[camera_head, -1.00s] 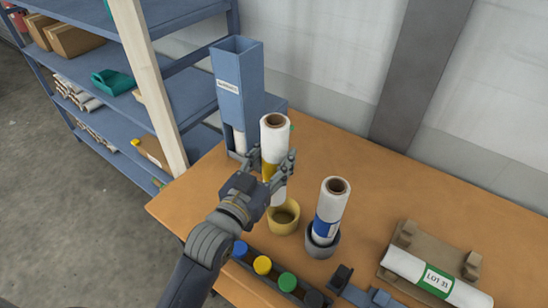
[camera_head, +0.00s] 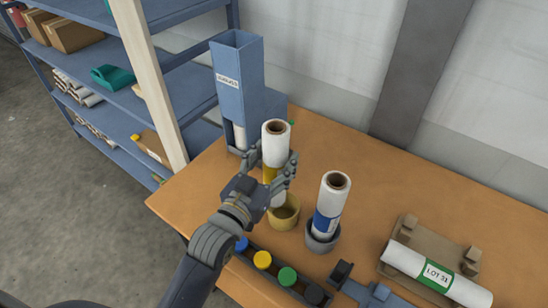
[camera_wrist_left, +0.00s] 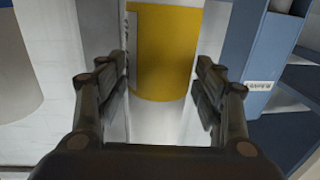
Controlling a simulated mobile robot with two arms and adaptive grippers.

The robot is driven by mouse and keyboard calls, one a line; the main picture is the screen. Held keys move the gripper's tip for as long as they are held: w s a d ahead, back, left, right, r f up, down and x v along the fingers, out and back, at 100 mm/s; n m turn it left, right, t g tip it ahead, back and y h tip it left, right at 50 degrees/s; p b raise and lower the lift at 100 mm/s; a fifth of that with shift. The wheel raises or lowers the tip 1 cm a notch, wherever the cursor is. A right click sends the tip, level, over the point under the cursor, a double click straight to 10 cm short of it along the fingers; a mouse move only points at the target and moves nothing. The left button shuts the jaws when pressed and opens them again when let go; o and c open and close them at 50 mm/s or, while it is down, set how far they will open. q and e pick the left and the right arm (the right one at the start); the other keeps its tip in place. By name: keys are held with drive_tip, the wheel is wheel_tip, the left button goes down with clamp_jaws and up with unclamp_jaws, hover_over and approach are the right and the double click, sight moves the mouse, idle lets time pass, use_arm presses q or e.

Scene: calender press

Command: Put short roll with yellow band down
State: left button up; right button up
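The short white roll with the yellow band (camera_head: 275,143) is upright in the head view, its brown core showing on top. My left gripper (camera_head: 275,172) has its fingers on both sides of the roll, near the yellow band. The left wrist view shows the yellow band (camera_wrist_left: 165,50) between the two fingers (camera_wrist_left: 162,95). The yellow cup (camera_head: 287,220) is just below and to the right of the roll's lower end. The gripper partly hides that end, and I cannot tell whether it touches the cup. My right gripper is not in view.
A roll with a blue band (camera_head: 331,205) stands in a grey cup (camera_head: 322,243) close by. A blue dispenser (camera_head: 238,80) stands behind. A roll with a green label (camera_head: 408,262) lies on a cradle at right. Coloured caps (camera_head: 287,277) line the front. Bare table (camera_head: 420,190) lies at back right.

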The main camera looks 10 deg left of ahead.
use_arm(q)
drive_tip(key=shift+r, duration=0.1)
drive_tip(key=shift+r, duration=0.35)
drive_tip(key=shift+s+r, duration=0.1)
drive_tip(key=shift+s, duration=0.15)
drive_tip(key=b+v, duration=0.2)
drive_tip(key=v, duration=0.9)
drive_tip(key=shift+s, duration=0.3)
drive_tip(key=shift+a+r, duration=0.1)
drive_tip(key=shift+a, duration=0.05)
